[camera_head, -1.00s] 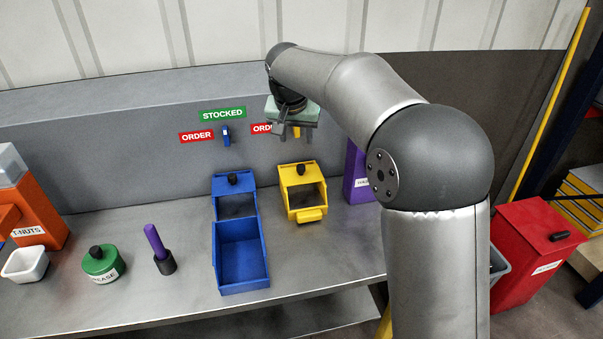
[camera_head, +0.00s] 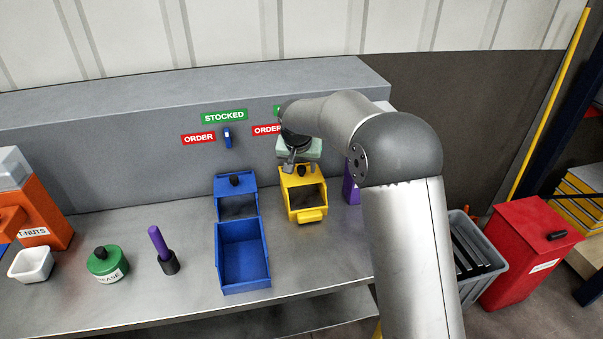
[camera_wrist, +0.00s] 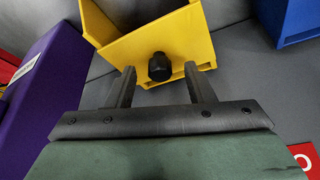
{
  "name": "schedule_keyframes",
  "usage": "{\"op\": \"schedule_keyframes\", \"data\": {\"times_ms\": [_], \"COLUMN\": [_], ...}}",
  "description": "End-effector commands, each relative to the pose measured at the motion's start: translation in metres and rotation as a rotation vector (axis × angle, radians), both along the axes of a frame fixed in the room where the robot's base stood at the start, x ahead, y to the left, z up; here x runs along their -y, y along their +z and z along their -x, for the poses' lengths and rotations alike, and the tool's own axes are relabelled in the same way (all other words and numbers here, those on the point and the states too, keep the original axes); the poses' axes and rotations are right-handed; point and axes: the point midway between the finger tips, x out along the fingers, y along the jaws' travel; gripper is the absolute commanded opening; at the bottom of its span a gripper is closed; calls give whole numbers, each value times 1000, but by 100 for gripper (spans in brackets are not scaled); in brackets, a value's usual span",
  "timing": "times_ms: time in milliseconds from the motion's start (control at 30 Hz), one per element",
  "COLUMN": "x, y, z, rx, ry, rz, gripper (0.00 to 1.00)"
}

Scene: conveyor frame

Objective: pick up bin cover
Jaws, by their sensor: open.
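A yellow bin (camera_head: 303,195) stands on the bench with a yellow cover (camera_wrist: 190,35) over its back part. A black knob (camera_wrist: 160,66) sits on that cover. My gripper (camera_head: 290,160) is just above the back of the yellow bin. In the wrist view my gripper (camera_wrist: 160,80) is open and empty, with one finger to each side of the knob. I cannot tell how far below the fingertips the knob is.
A purple bin (camera_head: 352,188) stands close to the right of the yellow bin. A green grease pot (camera_head: 106,262), a purple-handled tool (camera_head: 160,245) and a white cup (camera_head: 30,264) are on the left. A grey wall panel with signs and a blue switch (camera_head: 227,138) rises behind.

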Motion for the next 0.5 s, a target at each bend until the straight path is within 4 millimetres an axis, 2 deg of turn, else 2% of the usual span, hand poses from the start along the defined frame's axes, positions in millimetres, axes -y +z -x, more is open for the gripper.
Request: {"op": "schedule_keyframes", "data": {"times_ms": [167,333,367,500], "x": [0,0,0,0], "y": [0,0,0,0], "z": [0,0,0,0], "rx": [1,1,1,1], "ry": [0,0,0,0], "rz": [0,0,0,0], "gripper": [48,4,0,0]}}
